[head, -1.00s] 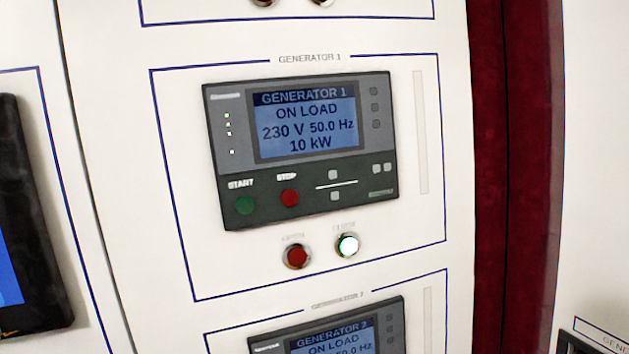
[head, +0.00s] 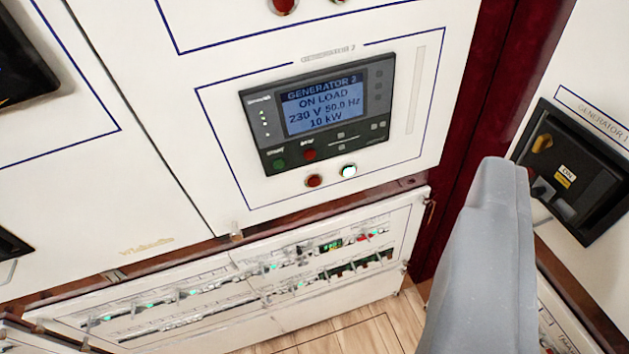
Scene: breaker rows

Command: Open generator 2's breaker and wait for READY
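The generator 2 panel (head: 232,151) is in the upper middle of the head view, inside a blue outline. Its controller (head: 258,131) has a lit blue display (head: 325,105) reading GENERATOR 2, ON LOAD, 230 V, 50.0 Hz, 10 kW. READY does not show on it. A green start button (head: 279,164) and a red stop button (head: 309,154) sit on the controller. Below it are a dark red button (head: 314,181) and a brightly lit white button (head: 348,171); their labels are too small to read.
A low panel (head: 200,318) with lit indicators runs below. Wooden floor (head: 350,335) shows at the bottom.

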